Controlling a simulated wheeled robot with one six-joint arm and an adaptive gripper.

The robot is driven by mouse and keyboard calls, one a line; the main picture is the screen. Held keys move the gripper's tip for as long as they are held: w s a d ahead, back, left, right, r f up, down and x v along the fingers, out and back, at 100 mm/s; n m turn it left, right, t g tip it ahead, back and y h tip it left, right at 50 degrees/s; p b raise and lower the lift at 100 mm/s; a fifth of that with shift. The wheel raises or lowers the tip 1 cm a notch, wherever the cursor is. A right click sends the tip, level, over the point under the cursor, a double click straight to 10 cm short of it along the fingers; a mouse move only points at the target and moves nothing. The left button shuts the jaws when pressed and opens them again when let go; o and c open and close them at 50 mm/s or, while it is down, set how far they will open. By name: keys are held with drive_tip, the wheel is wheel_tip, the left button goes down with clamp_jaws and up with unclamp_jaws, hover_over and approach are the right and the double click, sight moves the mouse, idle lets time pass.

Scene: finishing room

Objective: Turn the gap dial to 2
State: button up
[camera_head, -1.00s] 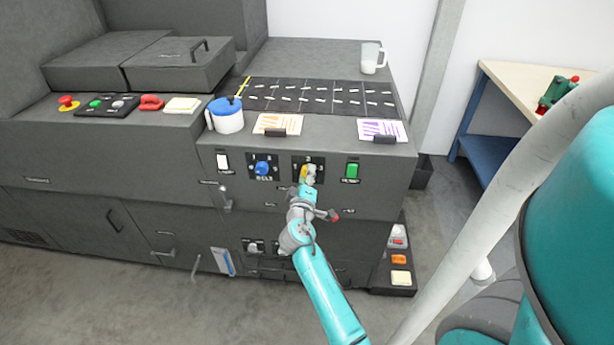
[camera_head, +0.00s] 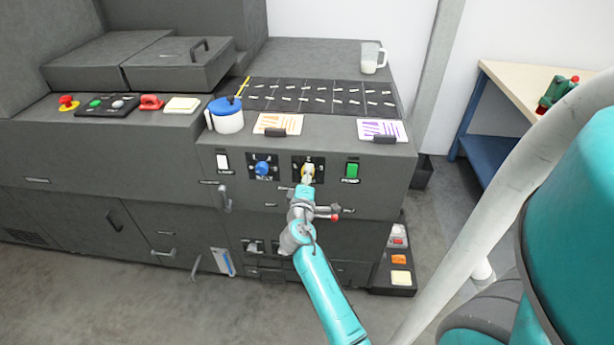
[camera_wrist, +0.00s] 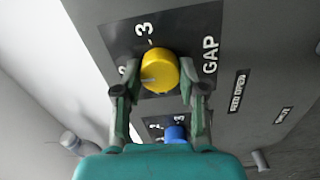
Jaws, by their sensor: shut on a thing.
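The yellow gap dial (camera_wrist: 160,73) sits on a black plate marked GAP (camera_wrist: 210,54). My gripper (camera_wrist: 161,86) is shut on it, one finger on each side. In the wrist view the plate is turned: a 3 shows above the dial, and a numeral at the left is partly hidden by a finger. A pale mark on the dial's face lies at its left, toward the hidden numeral's side; I cannot tell its exact setting. In the head view my gripper (camera_head: 308,178) largely covers the dial, on the machine's front.
The blue belt dial (camera_head: 262,168) is left of the gap dial, and a green switch (camera_head: 352,170) is right of it. A handle (camera_head: 225,198) sticks out below left.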

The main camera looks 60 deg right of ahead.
drive_tip(key=o, duration=1.1)
drive_tip(key=shift+o, duration=0.2)
drive_tip(key=v, duration=1.2)
drive_tip(key=shift+f, duration=0.15)
drive_tip(key=s+a+f+n+t+y, duration=0.1)
drive_tip(key=s+a+f+t+y, duration=0.3)
drive_tip(key=a, duration=0.7)
drive_tip(key=s+a+f+n+t+y, duration=0.1)
drive_tip(key=s+a+f+t+y, duration=0.1)
drive_tip(key=s+a+f+y, duration=0.75)
drive_tip(key=s+a+r+m+t+y, duration=0.2)
drive_tip(key=s+a+r+m+y, duration=0.1)
drive_tip(key=s+a+r, duration=0.9)
wheel_tip(320, 180, up, 2)
drive_tip(key=shift+s+a+m, duration=0.25)
drive_tip(key=shift+a+m, duration=0.1)
drive_tip(key=shift+m, duration=0.45)
